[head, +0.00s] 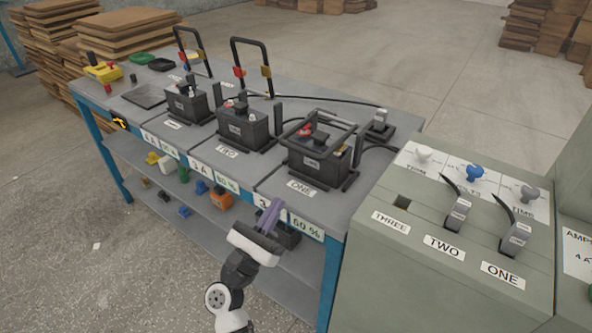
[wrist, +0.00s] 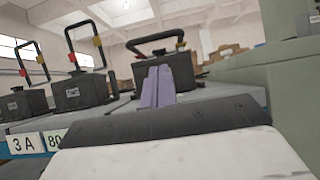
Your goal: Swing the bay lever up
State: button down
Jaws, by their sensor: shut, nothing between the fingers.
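The bay lever (head: 341,123) of bay ONE is a black bar frame, lying lowered over the top of the dark battery (head: 312,165). It also shows in the wrist view (wrist: 155,40), above the battery (wrist: 182,68). The levers of bay TWO (head: 250,41) and the third bay (head: 189,31) stand upright with red and yellow clips. My gripper (head: 274,208) has purple fingers, shut and empty. It is in front of the bench's front edge near bay ONE, apart from the lever. In the wrist view its fingers (wrist: 157,86) overlap the battery's front.
A green-grey cabinet (head: 420,270) with slots labelled ONE, TWO and THREE stands right of the bench (head: 270,185). A black cable (head: 330,101) runs along the bench's back. A lower shelf (head: 150,190) holds small coloured items. Floor in front is mostly clear.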

jog(key=p+x, duration=0.3)
jog(key=x, duration=0.6)
jog(key=shift+r+p, duration=0.25)
jog(key=shift+p, duration=0.05)
jog(key=shift+w+d+r, duration=0.1)
jog(key=shift+w+d, duration=0.1)
jog(key=shift+w, duration=0.15)
jog(key=shift+r, duration=0.1)
